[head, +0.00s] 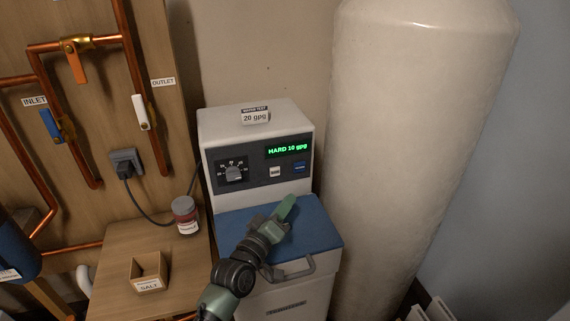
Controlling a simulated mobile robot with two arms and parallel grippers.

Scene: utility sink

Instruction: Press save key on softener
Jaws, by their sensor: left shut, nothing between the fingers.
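The softener (258,130) is a white unit with a dark control panel, standing against the wall beside a large tank. Its green display (287,149) reads "HARD 10 gpg". A round dial (234,172) with a scale is at the panel's left. Below the display are a white key (275,172) and a blue key (299,167); their lettering is too small to read. My left gripper (286,207) is shut and empty, over the blue lid (320,228), below and apart from the keys. My right gripper is out of view.
A card reading "20 gpg" (255,116) stands on top of the softener. A jar (186,214) and a small wooden box (149,272) are on the wooden surface at left. The big tank (405,130) closes off the right side.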

